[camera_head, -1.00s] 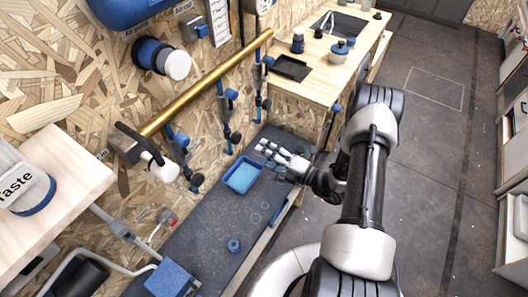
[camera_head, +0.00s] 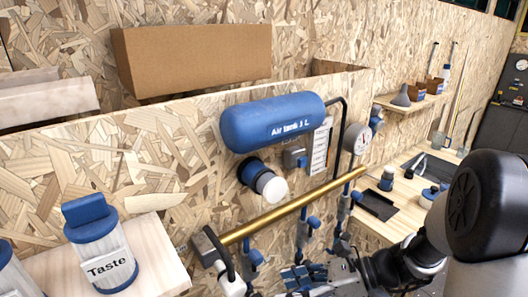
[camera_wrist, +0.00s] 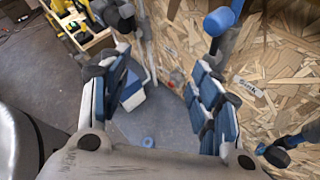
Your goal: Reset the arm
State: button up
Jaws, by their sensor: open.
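In the head view my gripper (camera_head: 308,278) shows at the bottom edge, partly cut off, below the brass pipe (camera_head: 295,208). My black and grey arm comes in from the right.
Blue-handled valves (camera_head: 312,222) hang on the chipboard wall below the blue air tank (camera_head: 272,122). A "Taste" canister (camera_head: 105,265) stands on a wooden shelf at left. A wooden counter (camera_head: 400,218) lies at right. A "Sink" label (camera_wrist: 248,87) marks the wall.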

jog(key=s+d+r+n+g+h, duration=0.1)
jog(key=s+r+n+h, duration=0.4)
jog(key=s+n+h, duration=0.55)
jog(key=s+d+r+n+t+h, duration=0.2)
jog(key=s+d+r+n+t, duration=0.2)
jog(key=n, duration=0.8)
jog(key=shift+s+d+r+t+h, duration=0.4)
jog(key=shift+s+d+r, duration=0.1)
jog(key=shift+d, duration=0.9)
